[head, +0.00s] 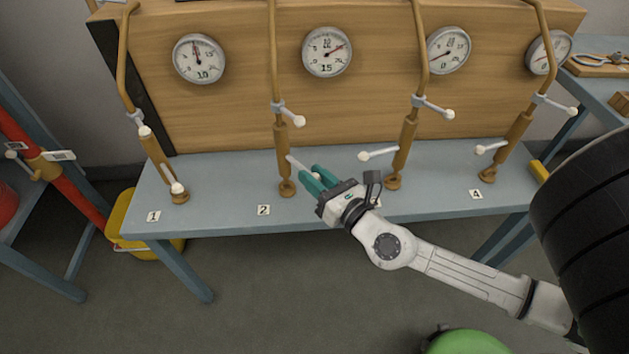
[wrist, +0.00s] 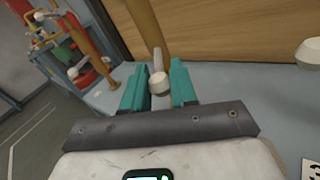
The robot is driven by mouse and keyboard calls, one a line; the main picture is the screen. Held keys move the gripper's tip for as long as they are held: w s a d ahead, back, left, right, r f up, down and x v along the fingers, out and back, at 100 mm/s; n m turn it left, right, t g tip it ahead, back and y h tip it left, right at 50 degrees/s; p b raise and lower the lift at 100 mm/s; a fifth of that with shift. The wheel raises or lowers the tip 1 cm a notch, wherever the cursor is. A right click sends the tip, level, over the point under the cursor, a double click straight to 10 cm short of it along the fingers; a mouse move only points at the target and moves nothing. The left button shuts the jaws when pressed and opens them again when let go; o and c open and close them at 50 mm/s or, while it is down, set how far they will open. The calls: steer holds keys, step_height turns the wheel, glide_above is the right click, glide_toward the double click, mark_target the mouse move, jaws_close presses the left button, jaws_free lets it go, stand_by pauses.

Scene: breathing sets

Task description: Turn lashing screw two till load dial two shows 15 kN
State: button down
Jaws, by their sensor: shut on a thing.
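Lashing screw two (head: 283,160) is a brown upright turnbuckle behind the label 2 (head: 263,210). A pale handle bar (head: 296,163) sticks out from its body to the right. My gripper (head: 316,178) has its green fingers shut on the white knob of this bar. In the wrist view the knob (wrist: 158,84) sits between the two fingers, with the bar (wrist: 158,52) running away behind it. Load dial two (head: 327,52) is a round white gauge right of the screw's rod. It carries a large 15 low on its face, and its red needle points to the upper right.
Lashing screw one (head: 160,165) stands to the left and two more screws (head: 403,150) (head: 508,140) to the right, each with projecting knobbed handles. The wooden crate (head: 240,100) closes the back of the blue-grey bench (head: 230,185). A green round object (head: 467,343) is on the floor.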

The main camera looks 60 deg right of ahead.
steer(key=shift+d, duration=0.1)
steer(key=c, duration=0.9)
jaws_free()
steer(key=shift+c, duration=0.2)
steer(key=shift+s, duration=0.1)
